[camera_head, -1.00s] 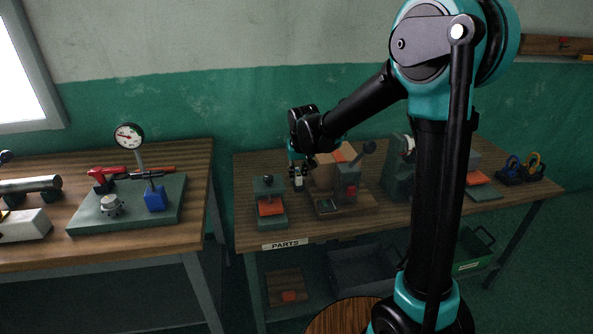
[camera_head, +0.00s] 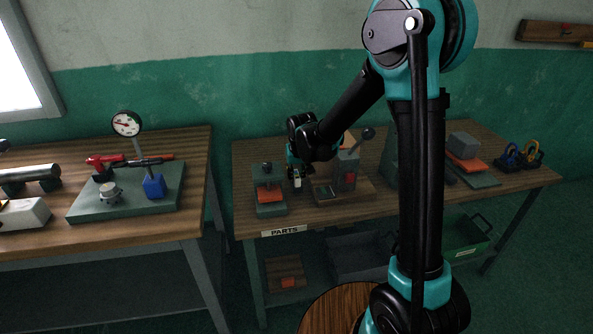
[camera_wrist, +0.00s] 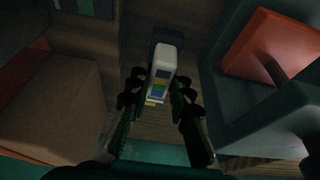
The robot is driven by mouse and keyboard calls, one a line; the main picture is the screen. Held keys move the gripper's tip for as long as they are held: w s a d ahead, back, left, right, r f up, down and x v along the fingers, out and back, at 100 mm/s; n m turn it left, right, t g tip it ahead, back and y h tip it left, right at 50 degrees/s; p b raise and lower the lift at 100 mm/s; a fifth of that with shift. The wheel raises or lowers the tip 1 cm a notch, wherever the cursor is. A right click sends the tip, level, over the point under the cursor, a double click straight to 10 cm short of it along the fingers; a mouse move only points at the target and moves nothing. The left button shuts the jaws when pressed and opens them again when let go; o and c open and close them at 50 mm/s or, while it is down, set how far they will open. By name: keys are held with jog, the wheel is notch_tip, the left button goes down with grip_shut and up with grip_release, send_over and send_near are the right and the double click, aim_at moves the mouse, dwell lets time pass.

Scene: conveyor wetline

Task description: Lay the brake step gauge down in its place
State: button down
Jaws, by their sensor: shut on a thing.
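The brake step gauge (camera_wrist: 164,66) is a small pale block with yellow, blue and green bands. My gripper (camera_wrist: 158,98) is shut on it, one finger on each side, in the wrist view. In the head view, my gripper (camera_head: 295,178) hangs over the right-hand bench between a green fixture and a grey machine, with the pale gauge (camera_head: 297,184) at its tips. The gauge is close above the wooden top; I cannot tell whether it touches. A dark patch (camera_wrist: 166,35) lies just beyond it; its nature is unclear.
A green fixture with an orange block (camera_head: 269,194) stands left of the gripper; the grey lever machine (camera_head: 347,172) stands right. In the wrist view, a brown block (camera_wrist: 50,105) and the orange block (camera_wrist: 265,48) flank the gauge closely. The bench front edge has a PARTS label (camera_head: 284,231).

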jog(key=shift+f, duration=0.85)
dwell(0.4)
jog(key=c, duration=1.3)
grip_release()
jog(key=v, duration=1.2)
jog(key=shift+s, duration=0.1)
jog(key=s+d+f+m, duration=0.1)
jog(key=s+d+f, duration=0.2)
jog(key=s+d, duration=0.4)
jog(key=s+d+f+m, duration=0.1)
jog(key=s+d+f, duration=0.2)
jog(key=s+d, duration=0.4)
jog(key=s+d+f+m+h, duration=0.1)
jog(key=s+d+f, duration=0.2)
jog(key=s+d, duration=0.4)
jog(key=d, duration=0.3)
jog(key=shift+s+d+f+t, duration=0.2)
jog(key=shift+t, duration=0.1)
